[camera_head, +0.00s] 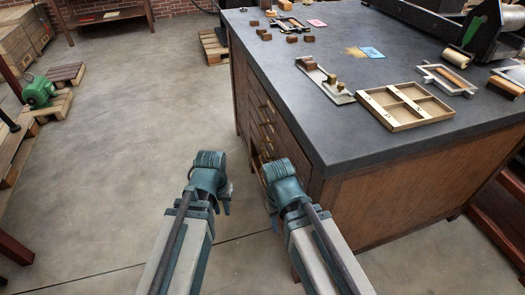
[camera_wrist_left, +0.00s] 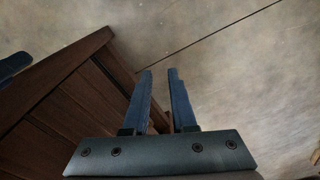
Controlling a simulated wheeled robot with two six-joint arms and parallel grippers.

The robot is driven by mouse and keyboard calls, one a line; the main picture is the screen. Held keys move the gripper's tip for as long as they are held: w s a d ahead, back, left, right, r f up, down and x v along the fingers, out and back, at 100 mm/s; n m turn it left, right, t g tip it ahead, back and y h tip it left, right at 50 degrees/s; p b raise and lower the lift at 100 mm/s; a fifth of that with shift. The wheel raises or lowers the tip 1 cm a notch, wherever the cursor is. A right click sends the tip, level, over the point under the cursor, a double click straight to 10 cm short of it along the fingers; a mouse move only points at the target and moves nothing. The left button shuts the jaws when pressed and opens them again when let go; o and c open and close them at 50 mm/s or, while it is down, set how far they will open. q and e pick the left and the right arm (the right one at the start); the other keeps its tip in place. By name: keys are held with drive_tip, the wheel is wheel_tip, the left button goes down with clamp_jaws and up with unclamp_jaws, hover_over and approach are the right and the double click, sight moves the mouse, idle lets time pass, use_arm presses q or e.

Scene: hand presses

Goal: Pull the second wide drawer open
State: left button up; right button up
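The wooden drawer front (camera_head: 262,112) is on the left side of the dark-topped workbench, with several brass handles in a column, seen at a steep slant. I cannot tell which one is the second wide drawer. The lowest part is hidden behind my right arm. My left gripper (camera_head: 227,203) is out over the floor, left of the drawers and apart from them.
The workbench top (camera_head: 340,130) carries a divided wooden tray (camera_head: 405,106), small blocks and a black press (camera_head: 450,30). The bench corner stands close to my right arm. Open concrete floor (camera_head: 130,150) lies to the left. A green machine (camera_head: 39,92) sits on a pallet.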

use_arm(q)
drive_tip(key=w+f+n+t+h+b, duration=0.1)
drive_tip(key=w+f+b, duration=0.2)
drive_tip(key=f+b, duration=0.6)
drive_tip(key=n+t+h+b, duration=0.5)
drive_tip(key=n+t+h, duration=0.1)
drive_tip(key=n+t, duration=0.6)
approach(263, 134)
drive_tip(key=shift+m+t, duration=0.4)
drive_tip(key=shift+t, duration=0.2)
drive_tip(key=x, duration=0.3)
drive_tip(key=f+b+x, duration=0.1)
drive_tip(key=x, duration=0.6)
drive_tip(key=shift+w+f+b, duration=0.2)
drive_tip(key=shift+w+b, duration=0.1)
drive_tip(key=shift+b, duration=0.1)
use_arm(e)
wheel_tip(263, 134, down, 18)
drive_tip(key=shift+f, duration=0.1)
use_arm(q)
clamp_jaws()
